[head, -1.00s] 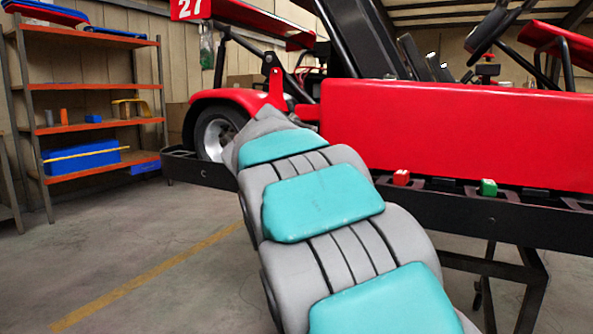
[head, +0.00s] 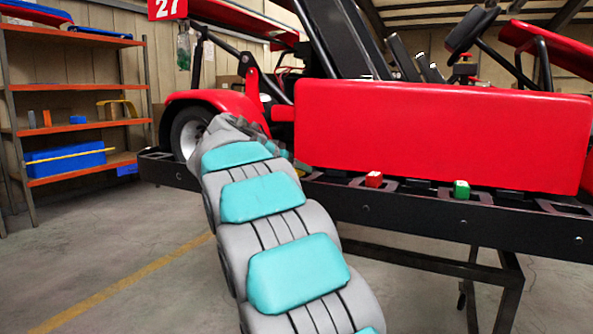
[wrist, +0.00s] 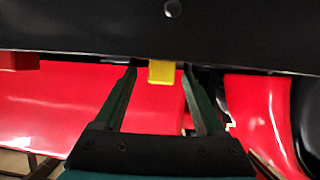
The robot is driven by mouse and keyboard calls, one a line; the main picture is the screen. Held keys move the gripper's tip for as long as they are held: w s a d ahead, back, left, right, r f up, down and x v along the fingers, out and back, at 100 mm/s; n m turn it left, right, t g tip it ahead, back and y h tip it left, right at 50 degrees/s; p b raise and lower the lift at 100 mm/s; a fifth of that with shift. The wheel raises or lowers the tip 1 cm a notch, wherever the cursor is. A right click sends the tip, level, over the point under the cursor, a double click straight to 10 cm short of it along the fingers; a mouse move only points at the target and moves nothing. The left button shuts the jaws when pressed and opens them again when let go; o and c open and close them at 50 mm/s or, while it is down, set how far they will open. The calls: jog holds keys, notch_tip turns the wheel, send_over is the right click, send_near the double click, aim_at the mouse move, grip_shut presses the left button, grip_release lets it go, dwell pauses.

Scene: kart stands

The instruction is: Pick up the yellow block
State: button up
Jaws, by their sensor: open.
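The yellow block (wrist: 162,72) shows in the wrist view, at the edge of the black rail (wrist: 90,32). My gripper (wrist: 160,76) is open in that view, with one dark finger on each side of the block in the picture. Gaps show between the block and both fingers, and I see no contact. How deep the block sits between the fingers is hard to tell. In the head view my arm reaches to the kart's black side rail, and I cannot make out the yellow block there.
A red block (head: 374,180) and a green block (head: 461,190) sit along the same rail in the head view. The kart's red side panel (head: 440,135) rises right behind them. An orange shelf unit (head: 75,130) stands at the left. The floor before it is clear.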

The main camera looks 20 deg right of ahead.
jog(key=shift+x, duration=0.85)
grip_shut()
